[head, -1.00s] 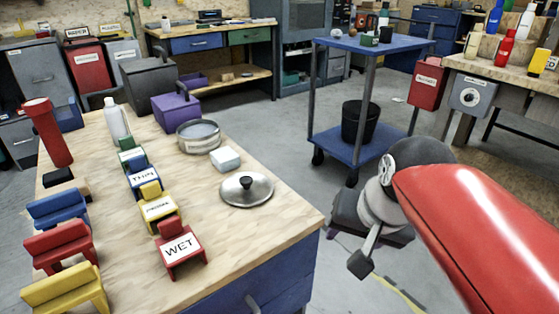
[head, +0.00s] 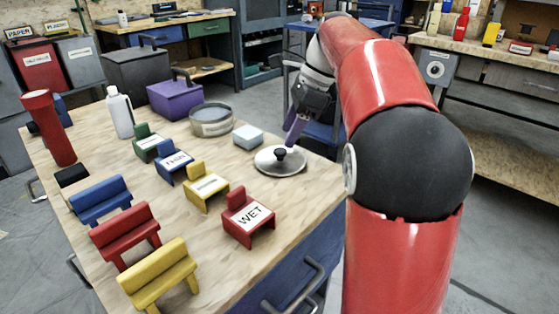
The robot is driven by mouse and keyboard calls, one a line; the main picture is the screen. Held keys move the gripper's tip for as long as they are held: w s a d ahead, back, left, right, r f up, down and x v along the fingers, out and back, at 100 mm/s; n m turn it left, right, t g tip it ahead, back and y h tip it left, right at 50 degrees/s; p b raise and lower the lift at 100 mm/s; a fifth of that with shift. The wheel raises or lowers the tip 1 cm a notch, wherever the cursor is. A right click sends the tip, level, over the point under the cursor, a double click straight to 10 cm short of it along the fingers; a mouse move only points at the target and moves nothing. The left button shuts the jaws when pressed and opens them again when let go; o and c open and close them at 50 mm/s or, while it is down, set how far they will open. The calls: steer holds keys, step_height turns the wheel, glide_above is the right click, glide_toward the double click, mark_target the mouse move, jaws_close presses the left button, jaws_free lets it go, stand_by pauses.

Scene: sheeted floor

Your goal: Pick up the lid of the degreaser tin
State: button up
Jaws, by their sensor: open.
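The lid (head: 268,162) is a round, shiny metal disc with a black knob (head: 281,153). It lies flat on the wooden bench top, near its right edge. The open tin (head: 212,127), round and grey with a pale label, stands behind and left of the lid. My gripper (head: 291,143) is open and points down at the right side of the lid, close to the knob. Its far finger is partly hidden, and I cannot tell whether it touches the lid.
A pale block (head: 248,139) sits just behind the lid. Small labelled chairs in green, blue, yellow and red (head: 249,216) stand in front and left. A purple box (head: 174,98), white bottle (head: 120,112) and red cylinder (head: 49,130) stand farther back. A blue cart is beyond.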

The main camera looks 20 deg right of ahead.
mark_target(280, 150)
steer(key=x, duration=0.3)
steer(key=b+x, duration=0.1)
steer(key=shift+s+a+f, duration=0.2)
steer(key=shift+s, duration=0.05)
steer(key=c, duration=1.1)
steer(key=shift+o, duration=0.2)
